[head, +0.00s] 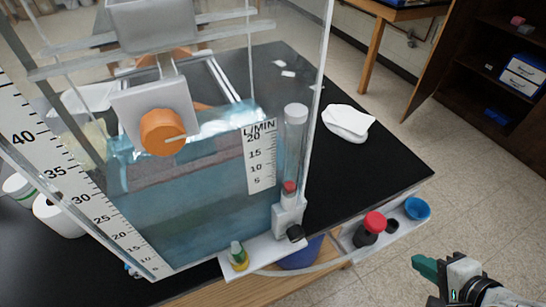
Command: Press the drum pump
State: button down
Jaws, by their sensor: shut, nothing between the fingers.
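My gripper (428,266) shows at the lower right, its green fingertips shut and empty, over the tiled floor. It is apart from everything. A black piece with a red round top (373,223) stands on a white shelf to the upper left of my gripper; I cannot tell if this is the drum pump. A blue rounded body, perhaps a drum (300,255), shows partly below the tank's front shelf, mostly hidden by it.
A tank of bluish water (200,220) with scales and an orange knob (162,132) stands on the black-topped bench (390,165). A blue cup (417,208) and a small black cap (392,226) are on the shelf near the red top. Open floor lies right.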

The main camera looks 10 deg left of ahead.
aim_at(374, 222)
jog(key=i+j+u, duration=0.15)
jog(key=j, duration=0.3)
jog(key=j+u, duration=0.15)
jog(key=j, duration=0.3)
jog(key=i+j+u, duration=0.15)
jog(key=j, duration=0.25)
